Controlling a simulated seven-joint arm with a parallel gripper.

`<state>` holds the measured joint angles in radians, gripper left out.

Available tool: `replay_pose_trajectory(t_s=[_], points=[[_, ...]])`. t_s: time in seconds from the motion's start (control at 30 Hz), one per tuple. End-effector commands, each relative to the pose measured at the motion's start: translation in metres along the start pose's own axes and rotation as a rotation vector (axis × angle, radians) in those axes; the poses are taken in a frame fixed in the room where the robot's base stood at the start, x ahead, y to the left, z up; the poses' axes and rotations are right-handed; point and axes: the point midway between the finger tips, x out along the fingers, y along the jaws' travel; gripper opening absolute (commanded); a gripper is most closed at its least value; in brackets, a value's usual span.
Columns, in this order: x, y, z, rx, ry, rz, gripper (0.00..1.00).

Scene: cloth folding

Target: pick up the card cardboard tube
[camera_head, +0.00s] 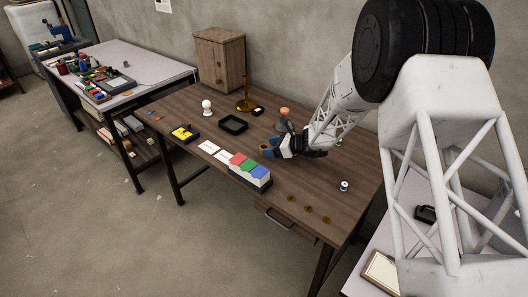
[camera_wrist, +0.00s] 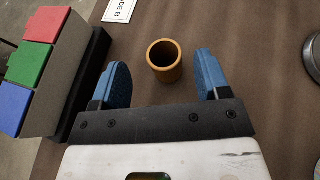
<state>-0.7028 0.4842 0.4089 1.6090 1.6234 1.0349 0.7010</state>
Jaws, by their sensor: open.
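The cardboard tube (camera_wrist: 164,61) is a short, orange-brown hollow cylinder standing upright on the brown table, its open top showing in the wrist view. My gripper (camera_wrist: 160,82) is open, with one blue-padded finger on the left and one on the right. The tube is between and slightly beyond the fingertips, with gaps at both sides, and I see no contact. In the head view my gripper (camera_head: 268,149) is low over the middle of the table. There the tube is not clearly told apart from the gripper.
A block holder with red, green and blue tops (camera_head: 250,171) stands close left of my gripper.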

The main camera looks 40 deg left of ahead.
Motion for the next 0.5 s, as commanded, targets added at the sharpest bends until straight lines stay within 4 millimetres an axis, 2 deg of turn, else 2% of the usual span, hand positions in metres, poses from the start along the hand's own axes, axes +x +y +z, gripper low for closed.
replay_pose_trajectory(t_s=[0.5], points=[[0.0077, -0.0005, -0.0008, 0.0, 0.0, 0.001, 0.69]])
